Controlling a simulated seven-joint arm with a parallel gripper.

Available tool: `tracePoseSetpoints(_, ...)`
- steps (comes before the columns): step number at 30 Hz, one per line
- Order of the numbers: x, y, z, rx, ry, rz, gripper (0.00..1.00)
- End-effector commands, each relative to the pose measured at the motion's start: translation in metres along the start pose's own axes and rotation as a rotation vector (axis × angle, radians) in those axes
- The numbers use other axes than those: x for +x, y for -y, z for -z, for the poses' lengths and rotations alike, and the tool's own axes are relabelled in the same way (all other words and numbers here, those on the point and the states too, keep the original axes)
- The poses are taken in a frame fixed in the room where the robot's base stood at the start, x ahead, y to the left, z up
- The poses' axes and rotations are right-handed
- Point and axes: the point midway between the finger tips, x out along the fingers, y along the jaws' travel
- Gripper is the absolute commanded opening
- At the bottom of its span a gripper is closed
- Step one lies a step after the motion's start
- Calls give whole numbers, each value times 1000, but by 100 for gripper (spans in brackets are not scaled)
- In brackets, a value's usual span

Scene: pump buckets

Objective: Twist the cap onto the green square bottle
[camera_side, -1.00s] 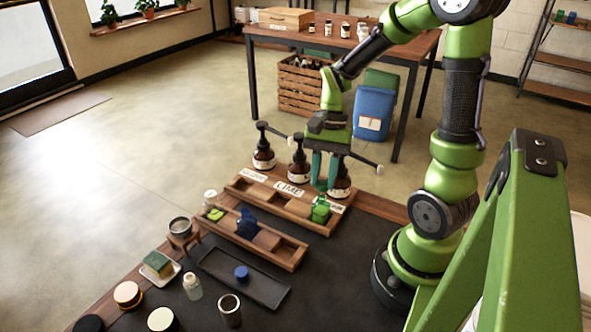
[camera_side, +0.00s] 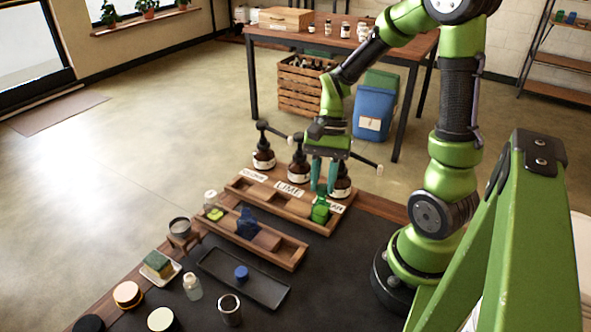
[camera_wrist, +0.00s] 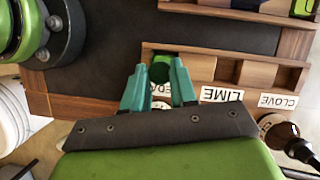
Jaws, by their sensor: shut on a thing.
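The green square bottle (camera_side: 320,209) stands in the right end slot of the back wooden rack, by a partly hidden label. My gripper (camera_side: 323,190) points down above this bottle, its teal fingertips close around its top. The gripper is shut on that cap. I cannot tell how far the cap is seated on the bottle's neck.
Brown pump bottles (camera_side: 298,170) stand behind the back rack (camera_side: 262,198). A front rack (camera_side: 284,254) holds a dark blue bottle (camera_side: 247,224). A black tray (camera_side: 262,290) holds a blue cap (camera_side: 241,273). Jars and a sponge dish (camera_side: 160,266) are front left.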

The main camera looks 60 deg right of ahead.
Motion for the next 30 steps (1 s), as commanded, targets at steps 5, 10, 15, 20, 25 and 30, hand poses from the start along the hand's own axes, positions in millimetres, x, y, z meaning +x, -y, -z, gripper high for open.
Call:
tracePoseSetpoints(5,0,0,0,0,0,0,0)
tracePoseSetpoints(10,2,0,1,0,0,0,0)
tracePoseSetpoints(15,5,0,2,0,1,0,0)
tracePoseSetpoints(20,7,0,3,0,1,0,0)
tracePoseSetpoints(25,9,0,4,0,0,0,0)
tracePoseSetpoints(30,12,0,5,0,0,0,0)
